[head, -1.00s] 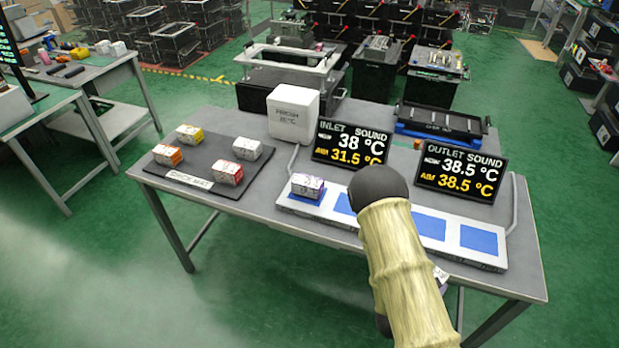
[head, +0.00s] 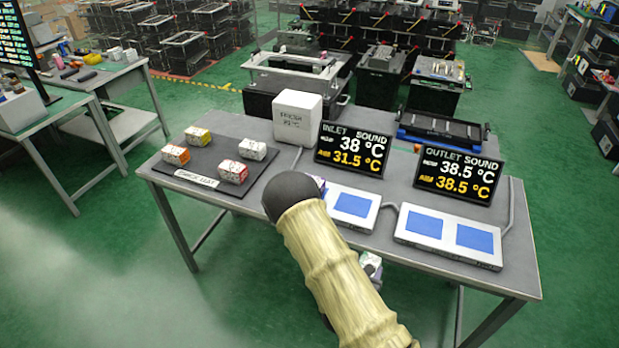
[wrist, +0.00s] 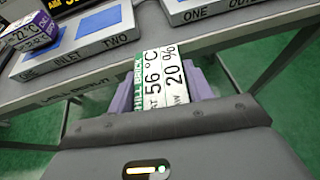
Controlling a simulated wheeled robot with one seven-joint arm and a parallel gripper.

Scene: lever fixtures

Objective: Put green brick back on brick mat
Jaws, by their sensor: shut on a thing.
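The green brick (wrist: 163,78), white with a green strip and printed "56 °C" and "20 %", is between the purple fingers of my gripper (wrist: 165,92) in the wrist view. The gripper is shut on it, in front of the table's front edge. In the head view my arm hides most of the gripper. The dark brick mat (head: 212,190) lies on the left of the table. It carries a yellow brick (head: 198,136), an orange brick (head: 176,155), a red brick (head: 233,172) and a white brick (head: 252,149).
The inlet plate (head: 366,222) and outlet plate (head: 407,238) have blue pads. A purple brick (wrist: 32,30) sits on the inlet plate, mostly hidden by my arm in the head view. A white box (head: 297,118) and two displays (head: 352,150) stand behind.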

